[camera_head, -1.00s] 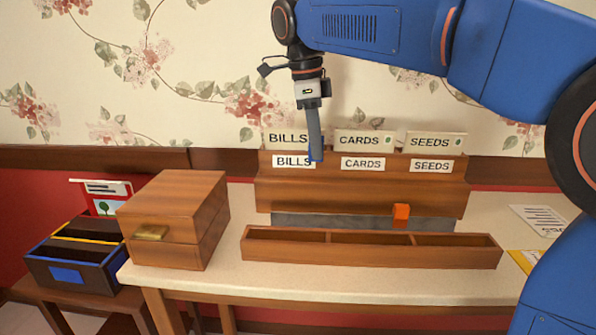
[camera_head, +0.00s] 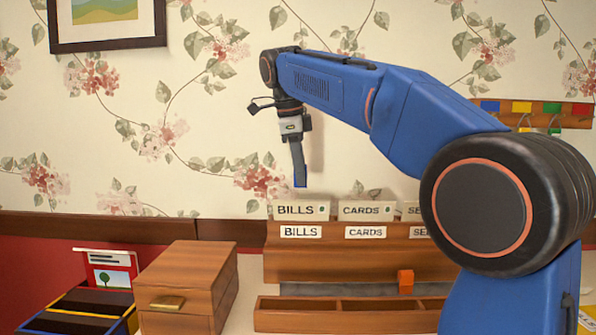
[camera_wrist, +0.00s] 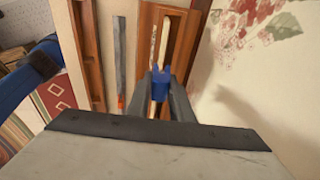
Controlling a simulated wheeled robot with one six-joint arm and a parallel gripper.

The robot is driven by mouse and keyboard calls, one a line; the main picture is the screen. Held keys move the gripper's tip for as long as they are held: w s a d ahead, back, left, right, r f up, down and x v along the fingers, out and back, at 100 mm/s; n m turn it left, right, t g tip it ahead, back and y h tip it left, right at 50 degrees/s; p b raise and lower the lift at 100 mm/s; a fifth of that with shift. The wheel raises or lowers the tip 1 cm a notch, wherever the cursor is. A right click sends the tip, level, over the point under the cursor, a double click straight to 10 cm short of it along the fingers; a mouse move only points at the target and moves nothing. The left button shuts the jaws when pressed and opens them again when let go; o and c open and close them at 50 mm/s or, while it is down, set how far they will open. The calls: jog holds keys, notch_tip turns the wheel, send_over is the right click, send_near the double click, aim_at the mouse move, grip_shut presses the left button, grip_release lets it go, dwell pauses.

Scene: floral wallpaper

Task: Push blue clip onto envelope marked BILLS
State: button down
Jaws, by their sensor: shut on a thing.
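The BILLS envelope (camera_head: 292,209) is cream with dark lettering and stands upright in the left place of a wooden rack (camera_head: 370,263). My gripper (camera_head: 299,178) hangs just above it in the head view, pointing down. In the wrist view my gripper (camera_wrist: 161,88) is shut on the blue clip (camera_wrist: 161,75). The clip's far end points toward the rack. The blue clip shows only as a small blue edge at the fingertips in the head view. Whether it touches the envelope I cannot tell; a small gap shows in the head view.
The CARDS envelope (camera_head: 366,209) stands right of BILLS; SEEDS is partly hidden by my arm. A wooden box (camera_head: 185,280) stands at left. The wallpapered wall is close behind.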

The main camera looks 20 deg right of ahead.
jog(key=shift+a+x, duration=0.2)
jog(key=shift+x, duration=1.25)
jog(key=shift+a+x, duration=0.15)
jog(key=shift+x, duration=1.3)
jog(key=shift+w+f, duration=0.2)
jog(key=shift+f, duration=0.25)
jog(key=c, duration=0.9)
grip_release()
jog(key=shift+c, duration=0.2)
jog(key=shift+r, duration=0.1)
jog(key=shift+v, duration=3.4)
